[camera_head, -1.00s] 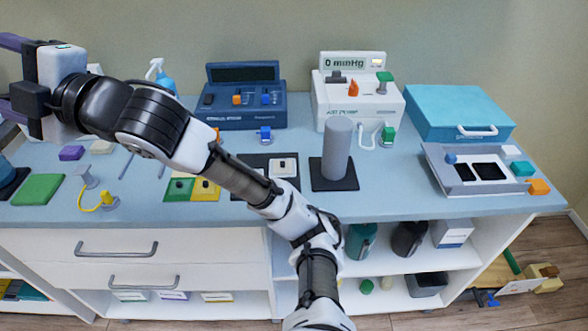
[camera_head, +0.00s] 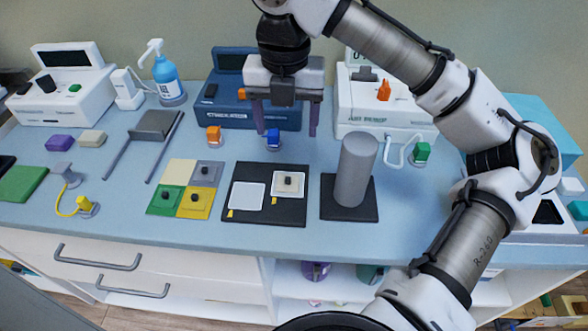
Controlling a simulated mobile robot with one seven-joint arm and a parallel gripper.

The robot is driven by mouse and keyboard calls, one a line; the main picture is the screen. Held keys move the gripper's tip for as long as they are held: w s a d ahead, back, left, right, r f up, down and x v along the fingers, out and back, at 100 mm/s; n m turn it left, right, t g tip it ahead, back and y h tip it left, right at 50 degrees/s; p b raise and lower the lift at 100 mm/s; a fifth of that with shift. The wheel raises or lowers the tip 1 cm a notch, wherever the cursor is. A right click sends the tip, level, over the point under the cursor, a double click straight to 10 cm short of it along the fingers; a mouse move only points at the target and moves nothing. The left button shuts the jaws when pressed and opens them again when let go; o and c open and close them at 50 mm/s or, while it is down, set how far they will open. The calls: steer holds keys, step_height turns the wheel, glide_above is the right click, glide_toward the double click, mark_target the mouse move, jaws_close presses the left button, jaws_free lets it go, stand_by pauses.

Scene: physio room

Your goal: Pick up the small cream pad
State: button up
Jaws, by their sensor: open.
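The small cream pad (camera_head: 289,188) has a black knob on top. It lies on the right white patch of a black board (camera_head: 262,217), near the middle of the bench. My gripper (camera_head: 285,126) points down with its two purple fingers apart and nothing between them. It is above the bench, in front of the blue device, and appears farther back than the pad, not touching it. The left white patch (camera_head: 247,196) of the board is bare.
A four-colour board (camera_head: 179,171) with grey, green and yellow knobbed pads lies to the left; its cream square is bare. A grey cylinder (camera_head: 356,165) stands to the right. Blue (camera_head: 273,139) and orange (camera_head: 213,136) connectors lie near the blue device (camera_head: 232,107).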

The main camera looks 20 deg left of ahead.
glide_above(288, 177)
steer(key=f, duration=0.7)
steer(key=shift+s+f, duration=0.25)
steer(key=shift+f, duration=0.1)
steer(key=shift+w+f, duration=0.15)
steer(key=shift+f, duration=1.2)
steer(key=shift+w+f, duration=0.15)
steer(key=shift+f, duration=1.2)
steer(key=c, duration=0.9)
